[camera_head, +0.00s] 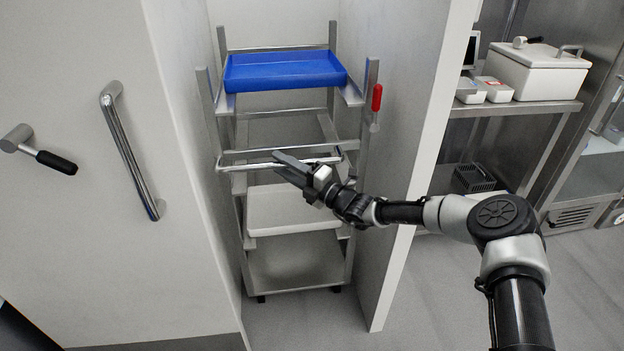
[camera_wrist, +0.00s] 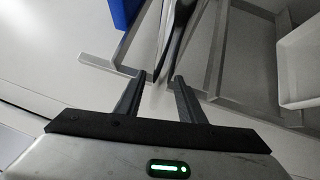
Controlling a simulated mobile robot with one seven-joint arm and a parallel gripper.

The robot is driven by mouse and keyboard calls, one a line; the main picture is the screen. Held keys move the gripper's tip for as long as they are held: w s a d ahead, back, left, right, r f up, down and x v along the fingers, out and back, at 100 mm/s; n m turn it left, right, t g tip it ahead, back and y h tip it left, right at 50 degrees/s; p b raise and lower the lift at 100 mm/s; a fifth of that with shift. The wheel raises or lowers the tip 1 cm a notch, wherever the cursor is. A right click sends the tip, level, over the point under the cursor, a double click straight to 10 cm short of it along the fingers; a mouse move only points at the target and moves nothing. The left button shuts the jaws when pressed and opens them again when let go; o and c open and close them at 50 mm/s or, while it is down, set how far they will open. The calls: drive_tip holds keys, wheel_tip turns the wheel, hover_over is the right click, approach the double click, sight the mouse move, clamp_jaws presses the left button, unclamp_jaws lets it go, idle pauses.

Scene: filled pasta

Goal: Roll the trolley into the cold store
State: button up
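The trolley (camera_head: 364,120) is a grey metal rack on small dark wheels. It stands upright on the floor between tall white panels. A blue tray (camera_head: 285,72) sits at its top and a white tray (camera_head: 293,208) lower down. A horizontal handle bar (camera_head: 240,166) crosses its front. My gripper (camera_head: 278,162) is at the middle of this bar, its fingers overlapping it. In the wrist view the fingers (camera_wrist: 160,76) stand apart, with a metal bar (camera_wrist: 176,35) running into the gap between them. I cannot tell whether they touch it. The cold store's interior cannot be clearly told apart.
A white panel (camera_head: 80,230) at left carries a long pull handle (camera_head: 130,150) and a black-gripped lever (camera_head: 55,161). A white panel (camera_head: 415,110) with a red-handled lever (camera_head: 377,97) flanks the trolley's right. A bench with a white box (camera_head: 540,75) stands right; grey floor in front is clear.

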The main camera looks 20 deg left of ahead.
drive_tip(key=p+v, duration=0.1)
drive_tip(key=v, duration=1.1)
drive_tip(key=shift+d+p, duration=0.3)
drive_tip(key=shift+p, duration=0.05)
drive_tip(key=shift+s, duration=0.1)
drive_tip(key=s+d+r+n+g+h, duration=0.35)
drive_tip(key=s+n, duration=0.35)
drive_tip(key=n, duration=0.3)
drive_tip(key=s+d+r+n+g+h, duration=0.35)
drive_tip(key=s+n, duration=0.25)
drive_tip(key=n, duration=0.4)
drive_tip(key=s+d+r+n+t+h, duration=0.35)
drive_tip(key=s+d+r+n, duration=0.2)
drive_tip(key=d, duration=0.55)
drive_tip(key=s+d+r+n+t+h, duration=0.2)
drive_tip(key=s+d+r+n+h, duration=0.35)
drive_tip(key=d, duration=0.45)
drive_tip(key=s+d+r+n+t+h, duration=0.35)
drive_tip(key=s+d+n, duration=0.25)
drive_tip(key=d, duration=0.5)
wheel_tip(320, 180, up, 20)
drive_tip(key=p, duration=1.9)
drive_tip(key=shift+w+g, duration=0.3)
drive_tip(key=shift+g, duration=0.1)
